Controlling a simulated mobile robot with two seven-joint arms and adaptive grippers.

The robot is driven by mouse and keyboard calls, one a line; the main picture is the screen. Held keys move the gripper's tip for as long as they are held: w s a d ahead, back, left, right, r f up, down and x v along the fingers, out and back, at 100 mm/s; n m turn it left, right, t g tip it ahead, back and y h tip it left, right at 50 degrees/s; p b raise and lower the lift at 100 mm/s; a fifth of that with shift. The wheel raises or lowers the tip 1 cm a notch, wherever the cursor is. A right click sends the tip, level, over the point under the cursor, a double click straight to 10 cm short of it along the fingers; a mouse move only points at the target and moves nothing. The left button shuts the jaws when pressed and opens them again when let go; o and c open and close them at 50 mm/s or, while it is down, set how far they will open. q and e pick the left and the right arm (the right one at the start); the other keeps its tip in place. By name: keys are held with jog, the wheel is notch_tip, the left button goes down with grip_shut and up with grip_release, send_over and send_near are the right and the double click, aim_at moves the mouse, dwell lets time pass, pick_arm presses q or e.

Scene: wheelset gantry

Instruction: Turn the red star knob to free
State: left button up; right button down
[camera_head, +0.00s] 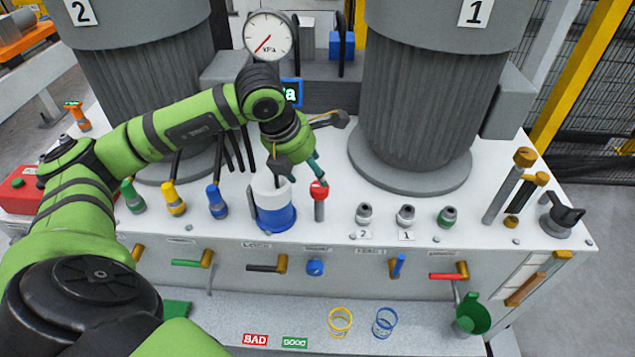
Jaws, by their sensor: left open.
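A red knob (319,190) on a short grey stem stands on the white bench top, right of a white and blue cup (273,208). Its star shape is too small to make out. My left gripper (304,181) comes down from above, open, with its fingers over the cup and the red knob. The right finger is close to the top of the red knob; I cannot tell whether it touches. No free or locked marking can be read at the knob. My right gripper is not in view.
Two large grey motors (415,110) stand behind. Green, yellow and blue fittings (175,200) stand left of the cup. Several levers and a blue knob (315,268) line the front face. A lower shelf holds yellow (340,322) and blue rings (384,322).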

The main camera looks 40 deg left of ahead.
aim_at(319, 186)
pick_arm(q)
jog(key=p+x, duration=0.1)
jog(key=x, duration=0.5)
jog(key=shift+w+d+f, duration=0.1)
jog(key=shift+d+f, duration=0.05)
jog(key=shift+f, duration=0.15)
jog(key=c, duration=1.1)
